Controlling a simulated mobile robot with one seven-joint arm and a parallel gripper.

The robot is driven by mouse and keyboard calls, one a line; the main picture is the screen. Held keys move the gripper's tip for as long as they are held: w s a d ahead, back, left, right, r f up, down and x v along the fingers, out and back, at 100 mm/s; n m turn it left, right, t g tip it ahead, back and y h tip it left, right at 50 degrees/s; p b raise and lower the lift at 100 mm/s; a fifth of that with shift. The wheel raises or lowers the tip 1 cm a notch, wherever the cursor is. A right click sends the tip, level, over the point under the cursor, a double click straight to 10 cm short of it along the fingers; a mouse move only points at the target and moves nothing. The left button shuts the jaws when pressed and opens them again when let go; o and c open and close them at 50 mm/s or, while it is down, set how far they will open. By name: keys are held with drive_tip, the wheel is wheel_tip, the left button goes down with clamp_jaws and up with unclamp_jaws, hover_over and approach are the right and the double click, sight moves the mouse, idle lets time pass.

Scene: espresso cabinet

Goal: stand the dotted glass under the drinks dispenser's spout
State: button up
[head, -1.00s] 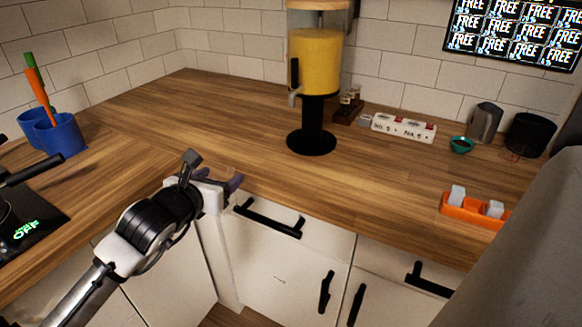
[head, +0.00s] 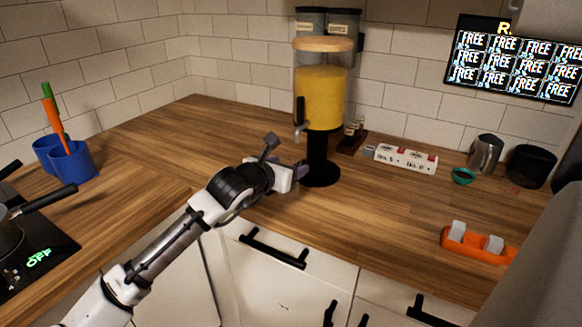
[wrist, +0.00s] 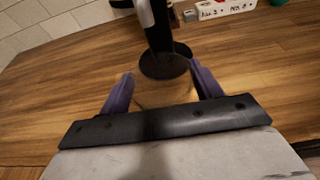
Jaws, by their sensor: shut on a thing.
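The drinks dispenser (head: 320,98) stands on the wooden counter, filled with yellow drink, with its spout (head: 299,131) on the left-front side above a round black base (head: 320,178). My gripper (head: 300,171) is just in front of and left of that base. In the wrist view the two purple fingers (wrist: 160,88) are apart, around a clear, barely visible glass (wrist: 158,92). Its dots cannot be made out. The dispenser's base (wrist: 163,67) shows just beyond the glass. In the head view the glass is hidden or too faint to see.
A power strip (head: 405,158), a teal bowl (head: 463,177), a metal pitcher (head: 485,154) and a black container (head: 531,166) stand right of the dispenser. An orange holder (head: 476,246) is at the front right. Blue cups (head: 75,163) and a stove (head: 40,245) are at left. The back-left counter is clear.

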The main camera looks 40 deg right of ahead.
drive_tip(key=shift+w+d+r, duration=0.1)
drive_tip(key=shift+w+d, duration=0.1)
drive_tip(key=shift+d, duration=0.3)
drive_tip(key=shift+w+d, duration=0.2)
drive_tip(key=shift+d, duration=0.3)
drive_tip(key=shift+f, duration=0.2)
drive_tip(key=shift+f+p, duration=0.85)
drive_tip(key=shift+f, duration=0.8)
drive_tip(key=shift+f, duration=0.15)
drive_tip(key=o, duration=1.2)
drive_tip(key=shift+r, duration=0.2)
